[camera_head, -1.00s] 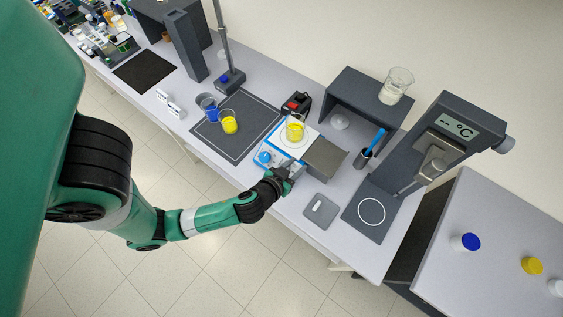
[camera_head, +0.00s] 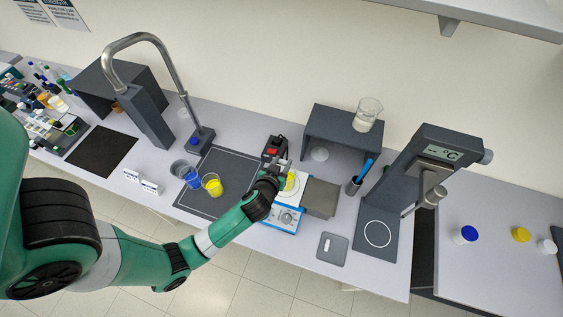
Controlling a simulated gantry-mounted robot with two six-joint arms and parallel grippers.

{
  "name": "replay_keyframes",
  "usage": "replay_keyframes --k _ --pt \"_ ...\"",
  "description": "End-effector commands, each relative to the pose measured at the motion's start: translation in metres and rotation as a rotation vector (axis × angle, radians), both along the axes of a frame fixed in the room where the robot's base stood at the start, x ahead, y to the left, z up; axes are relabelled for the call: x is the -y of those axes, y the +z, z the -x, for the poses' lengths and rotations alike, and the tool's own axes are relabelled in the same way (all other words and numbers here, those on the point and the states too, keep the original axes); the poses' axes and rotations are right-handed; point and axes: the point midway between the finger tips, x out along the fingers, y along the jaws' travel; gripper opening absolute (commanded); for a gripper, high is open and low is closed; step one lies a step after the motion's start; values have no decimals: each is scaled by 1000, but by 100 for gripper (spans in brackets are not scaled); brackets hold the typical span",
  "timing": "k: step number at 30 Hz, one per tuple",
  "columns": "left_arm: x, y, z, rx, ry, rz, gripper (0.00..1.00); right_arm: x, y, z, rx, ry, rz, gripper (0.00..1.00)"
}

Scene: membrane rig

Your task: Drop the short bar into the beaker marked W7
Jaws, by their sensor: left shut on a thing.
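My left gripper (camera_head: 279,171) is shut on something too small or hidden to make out. It is at the hotplate (camera_head: 285,219), close to a beaker of yellow liquid (camera_head: 291,182) that it partly hides. A second yellow beaker (camera_head: 213,187) and a blue beaker (camera_head: 192,179) stand side by side on the dark mat to the left. I cannot read W7 on any beaker. A small white bar (camera_head: 327,245) lies on a grey pad (camera_head: 333,252) at the bench front; I cannot tell its length class. My right gripper is not in view.
A grey block (camera_head: 320,198) stands right of the hotplate. A dark shelf (camera_head: 340,128) with a clear beaker (camera_head: 367,113) on top is behind it. The dark mat (camera_head: 232,165) has free room.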

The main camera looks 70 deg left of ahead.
Motion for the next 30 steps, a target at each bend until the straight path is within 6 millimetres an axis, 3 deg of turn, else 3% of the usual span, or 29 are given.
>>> replay_keyframes --k 1,6,16,17,21,23,30 --pt "0 -14 0 -1 0 0 0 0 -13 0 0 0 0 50" --pt "0 -35 0 -2 0 1 0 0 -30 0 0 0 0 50" --pt "0 -38 0 -1 0 1 0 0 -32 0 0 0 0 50" --pt "0 -38 0 -1 0 1 43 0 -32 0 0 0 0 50" --pt "0 -38 0 -1 0 1 68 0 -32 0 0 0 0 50" --pt "0 -38 0 -1 0 1 76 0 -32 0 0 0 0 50" --pt "0 -38 0 -1 0 1 76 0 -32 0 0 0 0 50"
